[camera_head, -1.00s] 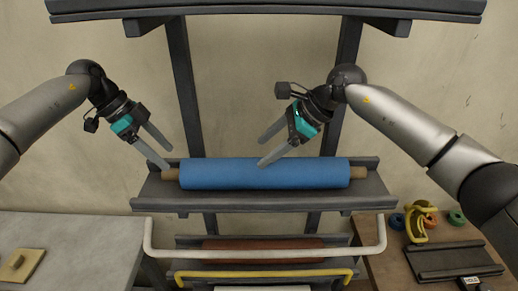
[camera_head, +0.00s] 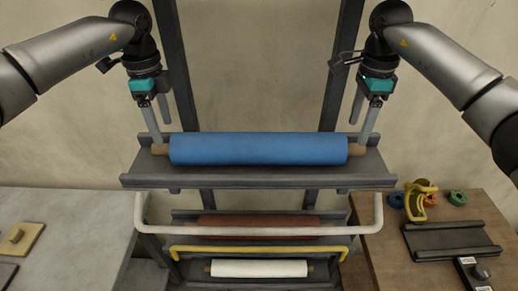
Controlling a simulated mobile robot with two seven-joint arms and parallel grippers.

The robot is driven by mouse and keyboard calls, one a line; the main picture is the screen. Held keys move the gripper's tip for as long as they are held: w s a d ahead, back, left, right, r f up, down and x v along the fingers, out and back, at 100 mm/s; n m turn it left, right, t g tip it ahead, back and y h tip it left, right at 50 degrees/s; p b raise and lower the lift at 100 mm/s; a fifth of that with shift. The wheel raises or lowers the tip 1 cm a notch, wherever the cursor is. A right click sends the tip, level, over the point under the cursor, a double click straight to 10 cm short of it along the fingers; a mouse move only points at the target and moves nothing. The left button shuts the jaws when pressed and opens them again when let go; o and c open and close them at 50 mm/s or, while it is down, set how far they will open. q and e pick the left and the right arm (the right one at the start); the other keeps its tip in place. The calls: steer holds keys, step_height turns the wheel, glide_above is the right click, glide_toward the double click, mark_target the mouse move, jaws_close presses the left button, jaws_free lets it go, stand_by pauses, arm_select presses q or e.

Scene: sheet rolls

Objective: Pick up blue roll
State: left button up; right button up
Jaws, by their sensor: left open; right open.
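The blue roll (camera_head: 258,149) lies level on the dark upper shelf (camera_head: 230,181), with a tan core end showing at each side. My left gripper (camera_head: 160,128) points down at the roll's left core end, open, with one finger in front of it and the other behind. My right gripper (camera_head: 362,127) points down at the right core end, also open, one finger close to the core and the other further back. Whether the fingers touch the core cannot be told. The roll rests on the shelf.
Below are a red-brown roll (camera_head: 258,224) and a white roll (camera_head: 258,268) on lower shelves. A white bar (camera_head: 258,231) and a yellow bar (camera_head: 258,249) cross in front. A grey table (camera_head: 62,232) stands left, a brown table (camera_head: 400,270) right with a dark tray (camera_head: 450,240) and coloured rings.

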mark_target(166, 145)
arm_select(q)
steer(key=shift+a+f, duration=0.15)
steer(key=shift+f, duration=0.4)
arm_select(e)
steer(key=shift+a+f, duration=0.2)
steer(key=shift+f, duration=0.3)
arm_select(q)
step_height(166, 145, down, 6)
steer(key=shift+f, duration=0.25)
arm_select(e)
step_height(166, 145, down, 6)
steer(key=shift+f, duration=0.25)
arm_select(q)
jaws_close()
arm_select(e)
jaws_close()
arm_select(q)
steer(key=shift+w+r, duration=0.15)
steer(key=shift+r, duration=0.1)
arm_select(e)
steer(key=shift+w+r, duration=0.15)
steer(key=shift+r, duration=0.1)
